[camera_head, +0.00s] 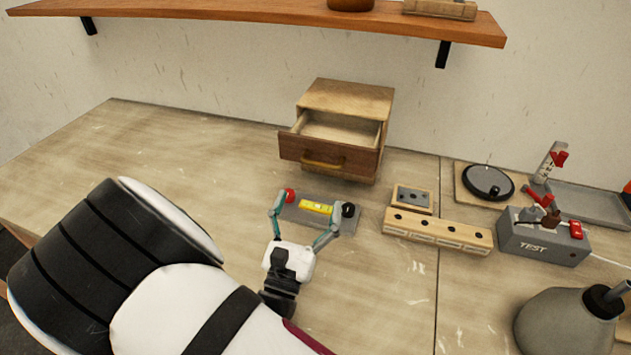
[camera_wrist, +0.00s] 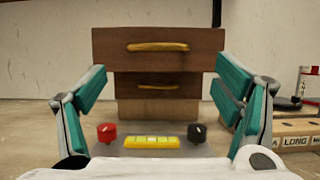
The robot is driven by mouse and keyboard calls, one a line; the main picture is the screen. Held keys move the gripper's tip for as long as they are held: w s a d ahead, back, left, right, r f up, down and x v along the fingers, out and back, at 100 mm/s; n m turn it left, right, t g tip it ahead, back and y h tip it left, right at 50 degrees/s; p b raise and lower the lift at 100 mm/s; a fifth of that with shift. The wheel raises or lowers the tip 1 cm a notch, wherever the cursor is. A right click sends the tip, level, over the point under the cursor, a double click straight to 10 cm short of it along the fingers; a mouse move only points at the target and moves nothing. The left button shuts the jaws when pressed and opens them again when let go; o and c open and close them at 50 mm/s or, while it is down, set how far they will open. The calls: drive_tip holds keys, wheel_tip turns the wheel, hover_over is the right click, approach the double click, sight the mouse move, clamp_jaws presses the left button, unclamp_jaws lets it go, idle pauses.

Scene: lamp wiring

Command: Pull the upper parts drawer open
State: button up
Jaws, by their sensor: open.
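The small wooden parts cabinet (camera_head: 345,97) stands on the bench near the wall. Its upper drawer (camera_head: 328,155) is pulled out toward me, with its empty-looking inside showing in the head view. The upper drawer's brass handle (camera_wrist: 158,47) shows at the top middle of the wrist view. The lower drawer (camera_wrist: 158,86) sits behind the upper front and looks shut. My gripper (camera_head: 302,222) is open and empty, in front of the cabinet and apart from the handle. In the wrist view its fingers (camera_wrist: 165,98) stand wide at either side of the drawers.
A wooden block with holes (camera_head: 437,231) and a grey TEST box (camera_head: 540,240) stand at right. A shelf (camera_head: 270,12) hangs above. The bench left of the cabinet is clear.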

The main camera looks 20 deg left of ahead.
drive_tip(key=shift+v, duration=1.3)
drive_tip(key=w+d+r+m+g+h, duration=0.25)
drive_tip(key=d+m+g+h, duration=0.2)
drive_tip(key=d, duration=0.35)
drive_tip(key=w+d+r+m+g+h, duration=0.1)
drive_tip(key=d+r+m+g+h, duration=0.3)
drive_tip(key=d+m+h, duration=0.3)
drive_tip(key=w+d+r+m+g+h, duration=0.2)
drive_tip(key=d+r+m+g+h, duration=0.25)
drive_tip(key=d, duration=0.55)
drive_tip(key=s+d+r+m+g+y, duration=0.2)
drive_tip(key=s+d+m+g+y, duration=0.5)
drive_tip(key=s+d+m+g, duration=0.45)
drive_tip(key=s+r+m+t+y, duration=0.5)
drive_tip(key=r+m+t+y, duration=0.1)
drive_tip(key=m, duration=0.3)
drive_tip(key=shift+s+d+t+y, duration=0.35)
drive_tip(key=shift+d+t+y, duration=0.1)
drive_tip(key=shift+y, duration=0.45)
